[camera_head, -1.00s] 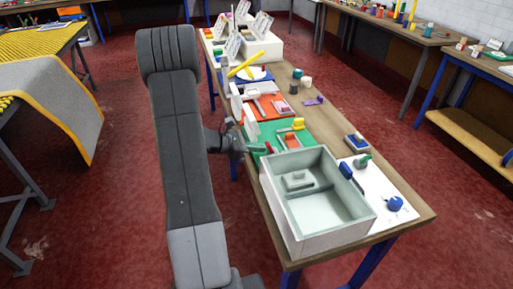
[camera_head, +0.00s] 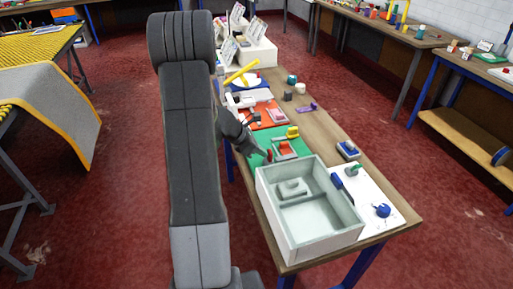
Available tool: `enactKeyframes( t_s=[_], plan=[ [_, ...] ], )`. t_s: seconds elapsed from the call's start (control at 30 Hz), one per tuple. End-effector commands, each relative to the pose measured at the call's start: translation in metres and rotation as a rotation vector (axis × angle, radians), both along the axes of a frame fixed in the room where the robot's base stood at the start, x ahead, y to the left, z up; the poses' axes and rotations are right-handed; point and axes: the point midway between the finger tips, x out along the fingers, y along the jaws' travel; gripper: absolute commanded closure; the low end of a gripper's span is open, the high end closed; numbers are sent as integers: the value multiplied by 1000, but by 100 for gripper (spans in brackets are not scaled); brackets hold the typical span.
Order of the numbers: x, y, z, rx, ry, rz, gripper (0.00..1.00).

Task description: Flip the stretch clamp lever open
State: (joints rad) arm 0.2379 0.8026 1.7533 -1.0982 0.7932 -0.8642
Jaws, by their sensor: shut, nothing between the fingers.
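A small clamp-like fixture with an orange-red part (camera_head: 286,149) on a pale base lies on the green mat (camera_head: 251,163). A small red upright piece (camera_head: 270,156), perhaps the lever, stands just left of it. Its exact pose is too small to tell. My gripper (camera_head: 262,153) is dark, shut and empty, low over the green mat just left of the red piece. I cannot tell whether they touch. My arm hides part of the bench's left side.
A grey open bin (camera_head: 262,215) stands right in front of the mat. A yellow block (camera_head: 292,132) sits behind the fixture. A blue-and-grey item (camera_head: 348,149) lies to the right. The wooden bench top (camera_head: 318,135) between is clear.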

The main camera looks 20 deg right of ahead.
Motion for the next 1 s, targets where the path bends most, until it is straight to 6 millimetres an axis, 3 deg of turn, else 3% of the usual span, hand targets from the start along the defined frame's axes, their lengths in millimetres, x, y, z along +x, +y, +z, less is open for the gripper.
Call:
enactKeyframes(
  t_s=[1.0],
  plan=[
    [-1,-5,17,7,2,-1,100]
  ],
)
